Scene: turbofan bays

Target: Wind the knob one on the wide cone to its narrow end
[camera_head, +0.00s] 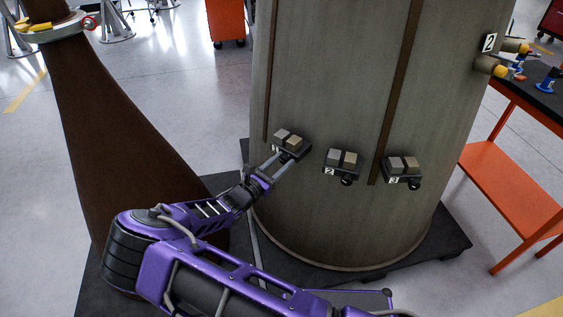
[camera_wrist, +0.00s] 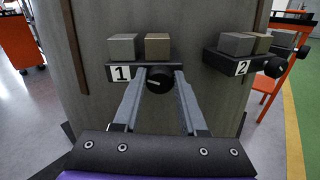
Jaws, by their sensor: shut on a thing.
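The wide cone (camera_head: 335,70) is a large grey-brown body standing on a dark base. Block unit 1 (camera_wrist: 122,72) is mounted low on its side, with two small blocks on top and a black knob (camera_wrist: 159,79) with a white pointer line on its front. My gripper (camera_wrist: 159,82) is shut on this knob, one finger on each side. In the head view my gripper (camera_head: 277,163) reaches unit 1 from the lower left, and the fingers and arm hide the knob there.
Unit 2 (camera_head: 342,161) and unit 3 (camera_head: 401,171) with their own knobs sit to the right on the cone. A narrow brown cone (camera_head: 110,130) stands at left. An orange table (camera_head: 515,180) is at right. Grey floor is open at far left.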

